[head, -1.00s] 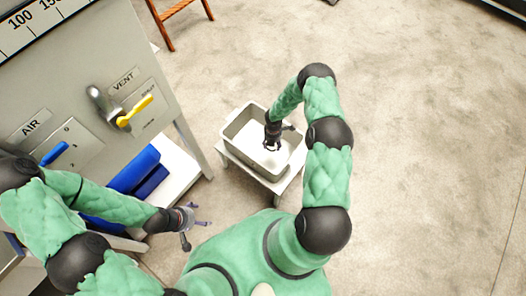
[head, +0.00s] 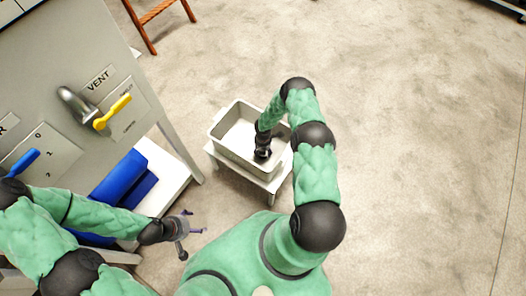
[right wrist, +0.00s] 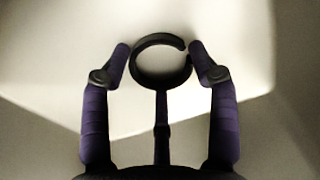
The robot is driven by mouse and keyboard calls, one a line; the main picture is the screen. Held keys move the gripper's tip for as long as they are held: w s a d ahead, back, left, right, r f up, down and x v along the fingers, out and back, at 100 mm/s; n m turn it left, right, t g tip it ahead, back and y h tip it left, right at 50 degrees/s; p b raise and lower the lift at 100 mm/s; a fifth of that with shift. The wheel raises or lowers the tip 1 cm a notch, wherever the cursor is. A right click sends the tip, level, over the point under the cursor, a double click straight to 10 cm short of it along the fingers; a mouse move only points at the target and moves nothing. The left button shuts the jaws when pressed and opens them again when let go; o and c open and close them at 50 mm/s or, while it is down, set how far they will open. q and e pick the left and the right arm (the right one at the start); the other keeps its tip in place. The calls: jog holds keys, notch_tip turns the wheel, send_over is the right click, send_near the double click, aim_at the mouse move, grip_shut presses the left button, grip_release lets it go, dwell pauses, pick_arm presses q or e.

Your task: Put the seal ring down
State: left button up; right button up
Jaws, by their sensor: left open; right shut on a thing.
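The seal ring (right wrist: 139,66) is a dark ring between the fingertips of my right gripper (right wrist: 160,62) in the right wrist view. My right gripper is shut on it. In the head view my right gripper (head: 262,155) points down inside a pale grey bin (head: 222,147), near its front right wall. The ring itself is hidden there by the gripper and arm. I cannot tell whether the ring touches the bin floor. My left gripper (head: 190,232) is open and empty, low on the left, apart from the bin.
The bin stands on a small white table (head: 272,186). A grey cabinet with a yellow lever (head: 112,112) and a blue lever (head: 20,163) stands at the left. A blue object (head: 125,178) lies on a white shelf (head: 172,184). The floor at the right is clear.

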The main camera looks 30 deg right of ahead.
jog(key=shift+r, duration=0.1)
jog(key=o, duration=0.9)
jog(key=shift+o, duration=0.2)
notch_tip(320, 180, up, 12)
jog(key=p, duration=0.4)
jog(key=shift+p, duration=0.4)
jog(key=shift+r, duration=0.15)
